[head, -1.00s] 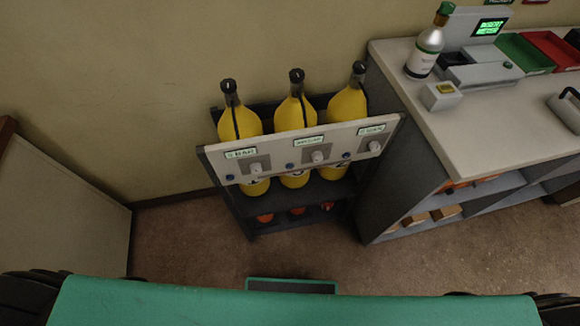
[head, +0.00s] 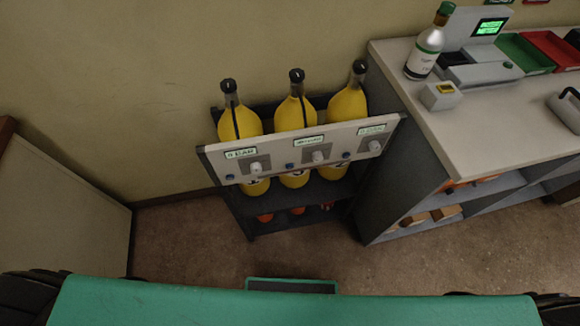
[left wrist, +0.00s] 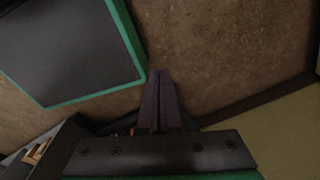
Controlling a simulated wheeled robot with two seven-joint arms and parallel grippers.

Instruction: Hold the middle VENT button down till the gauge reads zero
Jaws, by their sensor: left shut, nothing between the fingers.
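Three yellow bottles with dark necks stand in a dark rack; the middle bottle (head: 294,112) is behind the rack's pale front panel (head: 285,147). The panel carries three small green-lettered displays; the left display (head: 241,153) seems to read "0 BAR", and the middle display (head: 309,141) is too small to read. Below them are white knobs, with the middle knob (head: 318,157) on a grey plate, and small blue buttons, with the middle blue button (head: 289,166) left of that knob. No VENT lettering is legible. My left gripper (left wrist: 160,76) is shut and empty above the brown floor, away from the panel.
A counter (head: 460,125) stands right of the rack, bearing a white bottle (head: 426,52), a register-like device (head: 483,70) and trays. A pale board (head: 60,215) stands at the left. Brown floor (head: 190,235) is clear before the rack.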

